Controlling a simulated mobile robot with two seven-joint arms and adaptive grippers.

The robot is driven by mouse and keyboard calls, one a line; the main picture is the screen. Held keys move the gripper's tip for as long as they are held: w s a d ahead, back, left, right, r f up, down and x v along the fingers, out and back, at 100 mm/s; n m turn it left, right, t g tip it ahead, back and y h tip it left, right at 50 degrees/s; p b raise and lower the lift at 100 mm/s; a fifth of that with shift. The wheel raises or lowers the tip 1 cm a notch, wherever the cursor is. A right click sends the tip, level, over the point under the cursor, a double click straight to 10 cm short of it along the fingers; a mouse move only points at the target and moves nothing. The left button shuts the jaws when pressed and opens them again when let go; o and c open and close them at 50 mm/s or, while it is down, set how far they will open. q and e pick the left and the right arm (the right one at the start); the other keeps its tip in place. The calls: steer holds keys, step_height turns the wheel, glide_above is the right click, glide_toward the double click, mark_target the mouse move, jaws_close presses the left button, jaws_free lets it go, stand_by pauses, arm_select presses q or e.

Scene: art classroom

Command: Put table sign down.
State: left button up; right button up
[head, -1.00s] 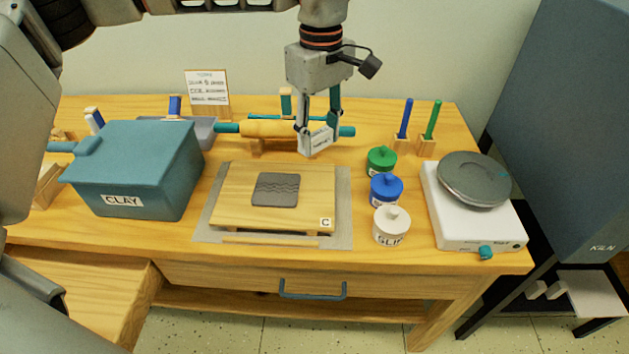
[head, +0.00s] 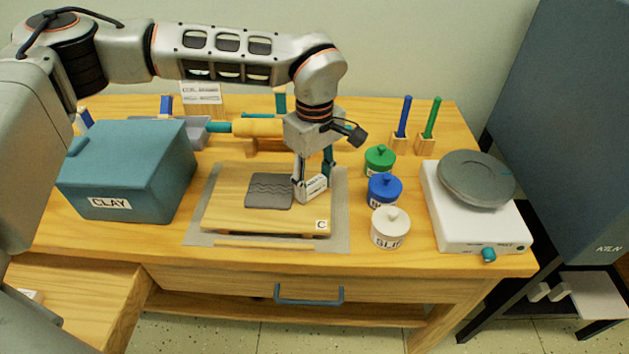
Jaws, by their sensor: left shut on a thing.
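The table sign (head: 314,188) is a small white block with dark lettering on its face. My left gripper (head: 313,182) is shut on it, with the fingers pointing down. The sign is over the right part of the wooden board (head: 225,213), just right of the dark grey wavy clay slab (head: 268,191). I cannot tell whether its bottom touches the board. The board bears a "C" label and sits on a grey mat (head: 342,215). My right gripper is not in view.
Green (head: 380,160), blue (head: 384,188) and white (head: 390,229) lidded jars stand close to the right. A white scale or wheel (head: 465,232) stands beyond them. A teal clay box (head: 130,170) is at left, a rolling pin (head: 258,128) behind.

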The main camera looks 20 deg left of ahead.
mark_target(314, 182)
arm_select(q)
steer(key=o, duration=0.5)
step_height(314, 182, up, 12)
steer(key=shift+r+p, duration=0.1)
steer(key=shift+p, duration=0.9)
